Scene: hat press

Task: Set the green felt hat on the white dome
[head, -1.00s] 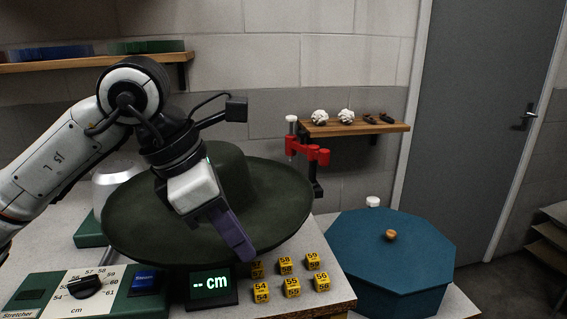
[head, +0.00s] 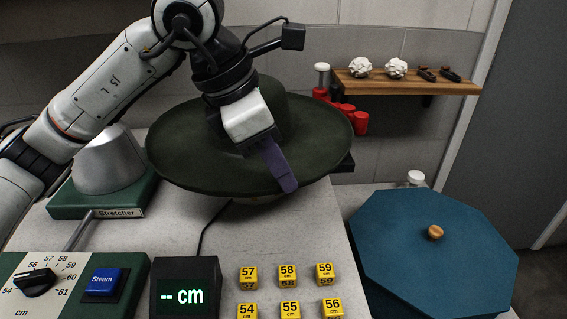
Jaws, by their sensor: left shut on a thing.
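The green felt hat (head: 195,150) is dark green with a wide brim and round crown, brim down, in the middle of the head view. My left gripper (head: 284,175) is shut on it, with a purple finger lying over the near right brim. The gripper hides part of the crown. No other white dome shows. My right gripper is not in view.
A grey metal stretcher (head: 105,165) stands on a green base at left. A dial panel (head: 45,285), a cm display (head: 185,286) and several yellow number cubes (head: 288,276) line the front. Red clamp parts (head: 350,120) stand behind the brim. A blue octagonal box (head: 430,260) is at right.

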